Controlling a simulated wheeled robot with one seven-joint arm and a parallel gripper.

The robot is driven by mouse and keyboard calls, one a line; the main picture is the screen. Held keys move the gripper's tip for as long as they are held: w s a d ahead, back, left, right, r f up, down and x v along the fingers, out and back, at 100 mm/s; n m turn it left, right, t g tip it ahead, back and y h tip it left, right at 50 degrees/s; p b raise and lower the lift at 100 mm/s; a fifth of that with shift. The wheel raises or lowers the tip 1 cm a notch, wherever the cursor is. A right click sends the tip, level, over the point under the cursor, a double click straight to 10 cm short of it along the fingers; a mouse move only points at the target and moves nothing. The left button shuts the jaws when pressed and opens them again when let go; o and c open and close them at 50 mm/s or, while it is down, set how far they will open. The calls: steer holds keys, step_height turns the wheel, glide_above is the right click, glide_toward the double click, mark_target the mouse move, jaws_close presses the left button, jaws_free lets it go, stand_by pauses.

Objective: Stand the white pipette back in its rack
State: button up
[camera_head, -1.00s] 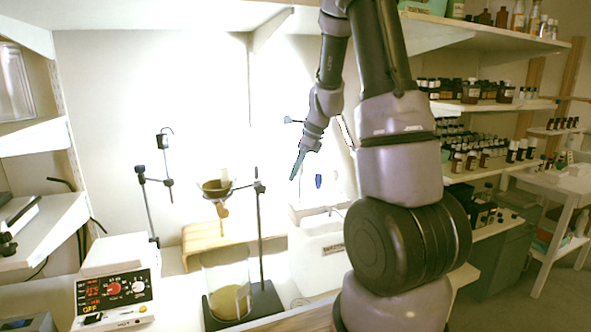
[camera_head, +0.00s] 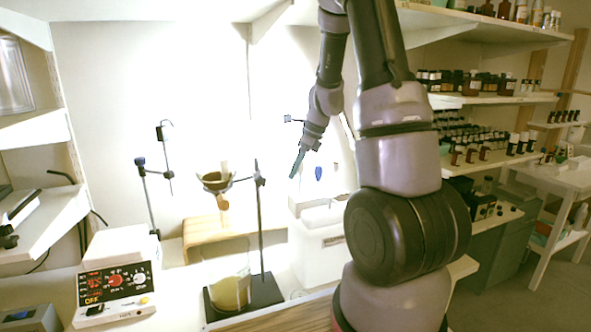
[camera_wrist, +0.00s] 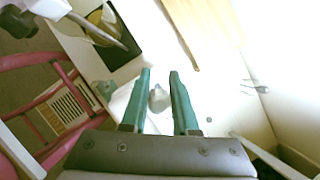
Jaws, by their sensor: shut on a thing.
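My gripper (camera_head: 297,164) is in front of the bright back wall, above the white box area. In the wrist view its two teal fingers (camera_wrist: 160,88) stand a little apart, with a pale, rounded white-grey piece between them, which appears to be the white pipette (camera_wrist: 158,98). The fingers are shut on it. Most of its length is hidden or lost against the white background. In the head view I cannot make the pipette out. A small blue object (camera_head: 318,173) shows right of the gripper, above the white box (camera_head: 322,247). I cannot clearly identify the rack.
A ring stand (camera_head: 260,225) holds a funnel (camera_head: 216,182) over a beaker of yellow liquid (camera_head: 230,290). A hotplate with a lit display (camera_head: 115,285) stands front left. A wooden stand (camera_head: 205,238) is behind. Bottle shelves (camera_head: 490,98) line the right side.

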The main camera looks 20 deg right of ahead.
steer(key=shift+f, duration=0.2)
steer(key=shift+f, duration=0.9)
steer(key=o, duration=0.8)
steer(key=shift+c, duration=0.2)
steer(key=shift+v, duration=2.5)
